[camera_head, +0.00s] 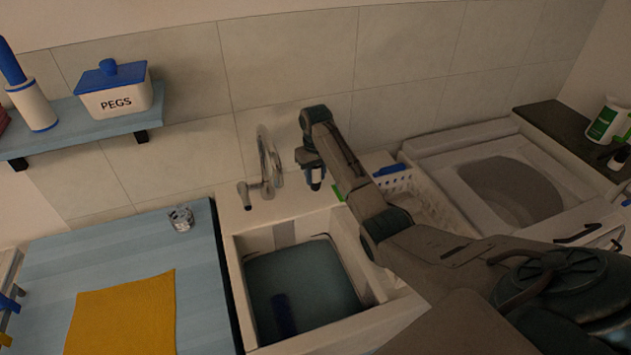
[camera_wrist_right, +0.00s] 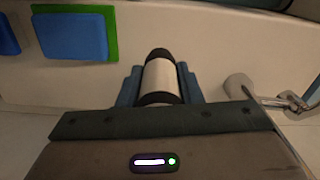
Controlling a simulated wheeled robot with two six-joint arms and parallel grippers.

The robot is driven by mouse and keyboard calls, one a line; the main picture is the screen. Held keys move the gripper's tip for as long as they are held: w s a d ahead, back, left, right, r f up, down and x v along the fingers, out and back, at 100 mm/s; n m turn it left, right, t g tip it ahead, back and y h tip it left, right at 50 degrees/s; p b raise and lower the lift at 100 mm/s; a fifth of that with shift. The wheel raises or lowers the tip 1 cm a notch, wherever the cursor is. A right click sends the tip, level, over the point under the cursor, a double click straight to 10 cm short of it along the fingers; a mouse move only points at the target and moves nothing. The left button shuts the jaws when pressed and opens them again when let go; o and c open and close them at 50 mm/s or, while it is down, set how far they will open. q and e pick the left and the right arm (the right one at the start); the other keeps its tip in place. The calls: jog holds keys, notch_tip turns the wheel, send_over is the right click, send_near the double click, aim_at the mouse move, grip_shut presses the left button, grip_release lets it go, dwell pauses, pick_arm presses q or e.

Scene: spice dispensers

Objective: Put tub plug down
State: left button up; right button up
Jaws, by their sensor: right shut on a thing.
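My right gripper (camera_head: 315,182) hangs fingers-down over the back ledge of the sink, to the right of the tap. In the right wrist view its two blue-grey fingers (camera_wrist_right: 159,88) are shut on the tub plug (camera_wrist_right: 160,78), a short white cylinder with dark ends. The plug is hard to make out in the head view, and I cannot tell whether it touches the ledge. The sink basin (camera_head: 300,285) in front holds dark bluish water. My left gripper is not in view.
The chrome tap (camera_head: 268,165) stands close to the gripper. A blue and green sponge-like block (camera_wrist_right: 72,36) lies on the other side. A white basket (camera_head: 420,195) stands to the right. A glass (camera_head: 181,218) and yellow cloth (camera_head: 122,315) are on the blue worktop (camera_head: 65,262).

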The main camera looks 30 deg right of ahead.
aim_at(315, 183)
notch_tip(315, 183, down, 3)
jog(key=shift+p, duration=0.8)
jog(key=shift+f, duration=0.15)
jog(key=shift+f, duration=0.1)
jog(key=o, duration=0.9)
